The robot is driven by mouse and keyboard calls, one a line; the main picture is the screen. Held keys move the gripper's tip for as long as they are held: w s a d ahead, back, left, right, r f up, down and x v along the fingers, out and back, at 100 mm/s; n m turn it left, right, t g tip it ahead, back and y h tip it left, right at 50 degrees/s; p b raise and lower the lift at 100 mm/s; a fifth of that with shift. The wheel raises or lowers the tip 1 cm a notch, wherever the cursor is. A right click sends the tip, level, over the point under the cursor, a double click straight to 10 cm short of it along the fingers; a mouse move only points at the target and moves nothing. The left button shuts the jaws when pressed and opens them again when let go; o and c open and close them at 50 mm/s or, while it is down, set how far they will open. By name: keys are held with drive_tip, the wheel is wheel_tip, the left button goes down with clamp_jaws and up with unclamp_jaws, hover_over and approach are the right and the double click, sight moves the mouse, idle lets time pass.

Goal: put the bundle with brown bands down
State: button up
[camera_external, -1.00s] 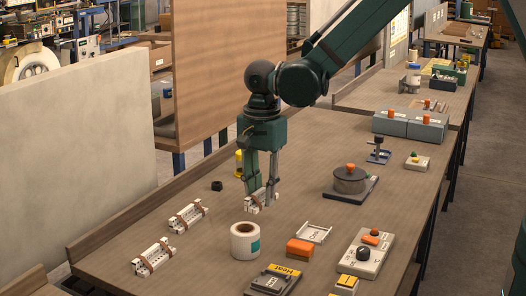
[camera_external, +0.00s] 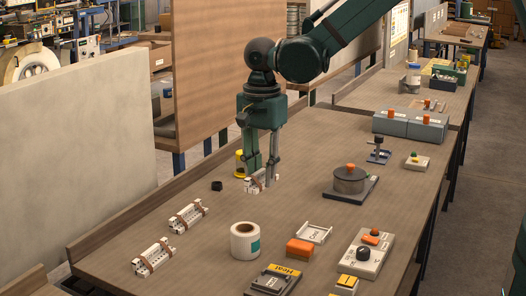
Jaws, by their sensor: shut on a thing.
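My gripper (camera_external: 262,176) points down and is shut on a white bundle with brown bands (camera_external: 256,183), near the middle of the bench. The bundle lies level between the fingers, and its ends show on both sides of them. I cannot tell whether it touches the bench top or hangs just above it. Two similar white bundles with brown bands lie on the bench to the left, one farther back (camera_external: 188,217) and one nearer the front (camera_external: 153,258).
A black ring (camera_external: 216,186) and a yellow cylinder (camera_external: 239,161) stand close to the gripper's left. A white roll (camera_external: 244,242), an orange block (camera_external: 299,249) and a round grey device (camera_external: 349,182) stand in front and right. Bare bench (camera_external: 215,240) lies between the bundles and roll.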

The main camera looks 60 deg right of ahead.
drive_tip(key=n, duration=0.1)
hover_over(285, 191)
drive_tip(key=shift+w+d+r+p, duration=0.15)
drive_tip(key=shift+p, duration=0.25)
idle(0.4)
drive_tip(key=shift+f, duration=3.15)
drive_tip(key=shift+f+b, duration=0.3)
drive_tip(key=shift+f, duration=1.55)
drive_tip(key=shift+f, duration=0.2)
drive_tip(key=o, duration=0.9)
